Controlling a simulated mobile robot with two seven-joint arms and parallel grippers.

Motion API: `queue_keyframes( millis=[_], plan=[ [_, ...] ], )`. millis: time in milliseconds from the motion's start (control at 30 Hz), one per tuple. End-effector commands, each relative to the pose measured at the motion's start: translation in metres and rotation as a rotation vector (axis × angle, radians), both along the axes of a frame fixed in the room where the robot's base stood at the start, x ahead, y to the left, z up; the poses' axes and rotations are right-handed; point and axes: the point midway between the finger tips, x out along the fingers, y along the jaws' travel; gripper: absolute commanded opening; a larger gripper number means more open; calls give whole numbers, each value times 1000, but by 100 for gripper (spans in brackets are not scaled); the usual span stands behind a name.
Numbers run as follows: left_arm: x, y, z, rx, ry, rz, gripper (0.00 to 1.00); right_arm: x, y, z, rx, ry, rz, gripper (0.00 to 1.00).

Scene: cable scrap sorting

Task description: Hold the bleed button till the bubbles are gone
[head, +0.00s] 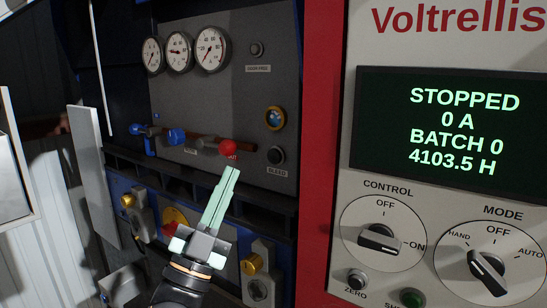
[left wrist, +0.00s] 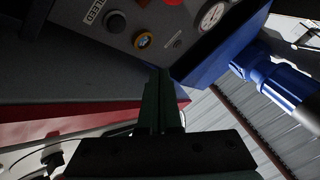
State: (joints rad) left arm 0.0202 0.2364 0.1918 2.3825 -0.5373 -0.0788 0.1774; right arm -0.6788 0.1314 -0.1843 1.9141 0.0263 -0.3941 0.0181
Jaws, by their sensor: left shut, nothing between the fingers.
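The dark round bleed button (head: 277,155) sits on the grey panel above its BLEED label (head: 277,171). The button also shows in the left wrist view (left wrist: 115,22), near the top edge. Above it in the head view is a round sight glass (head: 276,118) with a brassy rim and a bluish middle; it also shows in the left wrist view (left wrist: 142,40). It is too small to tell bubbles in it. My left gripper (head: 233,170) is shut and empty, its tips left of and below the button in the head view, seemingly apart from it. My right gripper is not in view.
A red knob (head: 228,147) on a pipe lies just above my left fingertips, with a blue valve (head: 177,136) to its left. Three gauges (head: 180,52) are higher up. Below is a ledge with brass padlock-like parts (head: 251,264). A control cabinet display (head: 449,125) stands right.

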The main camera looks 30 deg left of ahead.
Motion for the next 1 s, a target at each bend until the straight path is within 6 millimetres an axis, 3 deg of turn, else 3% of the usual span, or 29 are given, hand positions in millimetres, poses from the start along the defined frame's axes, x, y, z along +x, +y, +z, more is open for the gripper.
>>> queue_keyframes(
  millis=[600, 1000],
  plan=[
    [73, -6, -1, -2, -1, -1, 0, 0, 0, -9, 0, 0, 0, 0],
    [87, -7, 0, -1, 1, -1, 0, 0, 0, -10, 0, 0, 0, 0]
  ],
)
